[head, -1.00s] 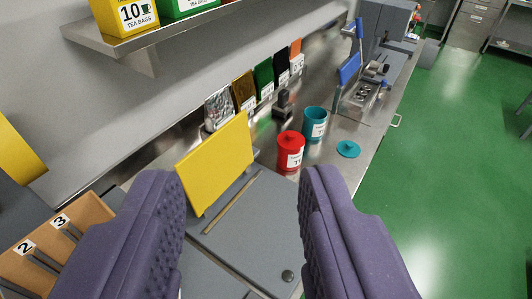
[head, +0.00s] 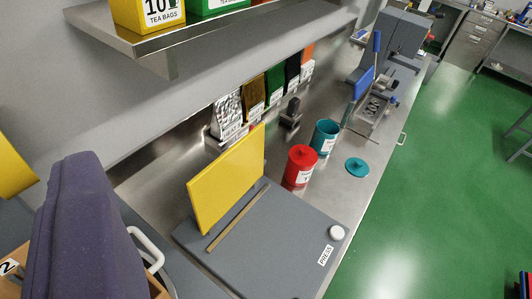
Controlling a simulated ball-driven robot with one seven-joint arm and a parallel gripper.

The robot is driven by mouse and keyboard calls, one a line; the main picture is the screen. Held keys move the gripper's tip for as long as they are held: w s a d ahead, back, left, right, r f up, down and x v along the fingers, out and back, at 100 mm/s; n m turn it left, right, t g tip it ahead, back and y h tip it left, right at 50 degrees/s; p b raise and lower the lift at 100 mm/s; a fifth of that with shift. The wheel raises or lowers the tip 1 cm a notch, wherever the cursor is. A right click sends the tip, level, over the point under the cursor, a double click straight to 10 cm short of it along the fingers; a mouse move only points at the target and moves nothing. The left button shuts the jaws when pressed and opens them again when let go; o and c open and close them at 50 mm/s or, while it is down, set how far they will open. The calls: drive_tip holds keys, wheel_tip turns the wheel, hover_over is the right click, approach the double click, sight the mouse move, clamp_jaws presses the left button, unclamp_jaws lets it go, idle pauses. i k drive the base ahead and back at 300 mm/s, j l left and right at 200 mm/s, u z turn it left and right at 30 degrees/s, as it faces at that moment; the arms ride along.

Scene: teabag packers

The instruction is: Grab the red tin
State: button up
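The red tin (head: 299,167) stands upright, lid on, on the steel counter, a little right of the picture's middle. Its front has a white label. Nothing held shows.
A yellow panel (head: 226,180) stands on a grey board (head: 275,240) in front of the tin. A teal tin (head: 325,136) stands close behind it, with a teal lid (head: 357,167) to the right. A steel shelf (head: 175,45) overhangs the upper left.

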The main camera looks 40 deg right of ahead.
sight(296, 177)
drive_tip(key=i+l+u, duration=0.1)
drive_tip(key=l, duration=0.4)
drive_tip(key=i+l+u, duration=0.1)
drive_tip(key=l, duration=0.35)
drive_tip(key=i+l, duration=0.15)
drive_tip(key=l, duration=0.35)
drive_tip(key=i+l+u, duration=0.15)
drive_tip(key=l, duration=0.35)
drive_tip(key=l+u, duration=0.1)
drive_tip(key=l, duration=0.45)
drive_tip(key=i, duration=0.05)
